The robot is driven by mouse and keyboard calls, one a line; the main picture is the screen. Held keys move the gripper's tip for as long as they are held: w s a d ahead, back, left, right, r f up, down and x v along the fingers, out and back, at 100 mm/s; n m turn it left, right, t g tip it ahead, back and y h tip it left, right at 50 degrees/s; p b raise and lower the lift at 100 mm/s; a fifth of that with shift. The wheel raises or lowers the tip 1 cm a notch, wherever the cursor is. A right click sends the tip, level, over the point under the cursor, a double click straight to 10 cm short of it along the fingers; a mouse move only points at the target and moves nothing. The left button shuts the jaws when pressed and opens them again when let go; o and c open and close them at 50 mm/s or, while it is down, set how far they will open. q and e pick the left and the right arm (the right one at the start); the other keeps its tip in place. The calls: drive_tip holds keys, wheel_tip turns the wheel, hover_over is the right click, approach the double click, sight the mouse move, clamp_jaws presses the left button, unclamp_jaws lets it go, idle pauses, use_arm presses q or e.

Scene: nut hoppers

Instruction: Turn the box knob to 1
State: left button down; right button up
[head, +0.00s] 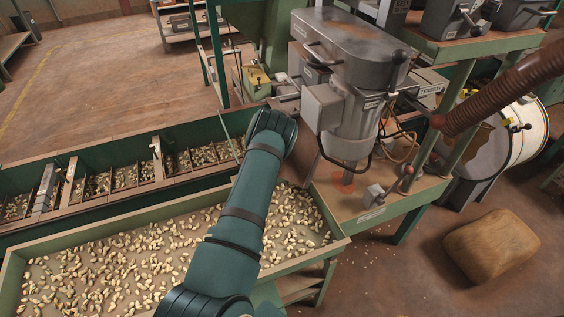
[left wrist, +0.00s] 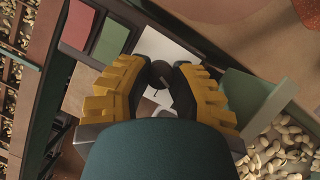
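In the left wrist view a dark round knob (left wrist: 160,72) sits on a pale plate (left wrist: 157,45). Small dark marks show below the knob, too small to read. My left gripper (left wrist: 161,79) has its yellow-backed fingers on either side of the knob, with dark pads facing it. I cannot tell whether the pads touch the knob. In the head view my left arm reaches up to the workbench beside the grey machine, and its wrist hides the fingers and the knob. My right gripper is not in view.
A green-edged trough (head: 20,258) of nuts lies under my left arm. A divided hopper (head: 85,152) runs behind it. The grey machine (head: 347,120) stands just right of my wrist. A sack (head: 491,246) lies on the floor at right. Red (left wrist: 79,24) and green (left wrist: 110,41) patches lie beside the plate.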

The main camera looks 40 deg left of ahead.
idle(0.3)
use_arm(q)
drive_tip(key=shift+f+m+h+b, duration=0.1)
drive_tip(key=shift+m+h+b, duration=0.2)
drive_tip(key=shift+m+b, duration=0.55)
drive_tip(key=shift+a+m+h+b, duration=0.1)
drive_tip(key=shift+m+h+b, duration=0.2)
drive_tip(key=shift+m, duration=0.45)
drive_tip(key=m, duration=0.2)
drive_tip(key=m+g+h, duration=0.1)
drive_tip(key=m, duration=0.2)
drive_tip(key=shift+g+h, duration=0.3)
drive_tip(key=shift+m, duration=0.4)
